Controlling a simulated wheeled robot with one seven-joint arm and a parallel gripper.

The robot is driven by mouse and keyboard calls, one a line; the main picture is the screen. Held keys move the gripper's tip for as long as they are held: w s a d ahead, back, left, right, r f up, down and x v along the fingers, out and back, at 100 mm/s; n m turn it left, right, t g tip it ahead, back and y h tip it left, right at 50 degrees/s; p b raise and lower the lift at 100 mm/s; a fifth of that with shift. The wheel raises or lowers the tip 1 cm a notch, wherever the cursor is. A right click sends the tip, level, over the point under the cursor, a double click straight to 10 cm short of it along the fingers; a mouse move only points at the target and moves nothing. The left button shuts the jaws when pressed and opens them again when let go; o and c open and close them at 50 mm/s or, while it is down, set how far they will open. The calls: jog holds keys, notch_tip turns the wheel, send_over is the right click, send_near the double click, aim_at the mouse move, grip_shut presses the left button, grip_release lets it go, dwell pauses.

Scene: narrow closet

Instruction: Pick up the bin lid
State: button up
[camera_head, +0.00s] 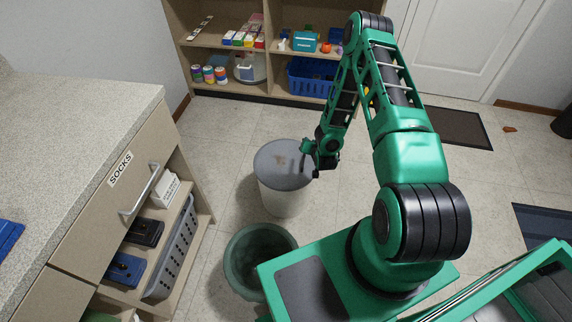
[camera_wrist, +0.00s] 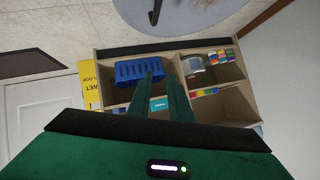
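The bin lid (camera_head: 279,163) is a flat grey disc on top of a white cylindrical bin (camera_head: 282,199), which stands upright on the tiled floor. A small brownish mark shows on the lid. My gripper (camera_head: 306,161) is at the lid's right side in the head view, close above its edge; I cannot tell if it touches. Its two fingers are apart with nothing between them. In the wrist view the gripper (camera_wrist: 161,74) is open and empty, and part of the grey lid (camera_wrist: 190,12) shows at the top edge with a dark narrow shape on it.
A dark green open bin (camera_head: 240,275) stands in front of the white bin, close to my base. A wooden cabinet with a counter (camera_head: 80,110) is at left. Shelves (camera_head: 222,50) with a blue basket (camera_head: 308,82) are behind. A dark mat (camera_head: 455,128) lies by the door.

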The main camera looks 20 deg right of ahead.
jog(key=shift+m+t+h, duration=0.5)
jog(key=shift+m+t, duration=0.2)
jog(key=shift+m, duration=0.2)
jog(key=s+a+f, duration=0.1)
jog(key=f, duration=0.1)
jog(key=s+a+f, duration=0.1)
jog(key=f, duration=0.1)
jog(key=s+a+f, duration=0.1)
jog(key=s+f, duration=0.1)
jog(key=shift+s+a+f, duration=0.1)
jog(key=shift+a+f, duration=0.05)
jog(key=shift+f, duration=0.15)
jog(key=shift+m+t+h, duration=0.5)
jog(key=shift+m, duration=0.3)
jog(key=s+f, duration=0.1)
jog(key=s+a+f, duration=0.1)
jog(key=s+a, duration=0.1)
jog(key=s, duration=0.1)
jog(key=shift+f, duration=0.4)
jog(key=x, duration=0.5)
jog(key=shift+s+f, duration=0.15)
jog(key=shift+f, duration=0.1)
jog(key=shift+r+x, duration=0.15)
jog(key=shift+x, duration=1.1)
jog(key=shift+r+x, duration=0.1)
jog(key=shift+x, duration=1.2)
jog(key=shift+c, duration=0.5)
grip_shut()
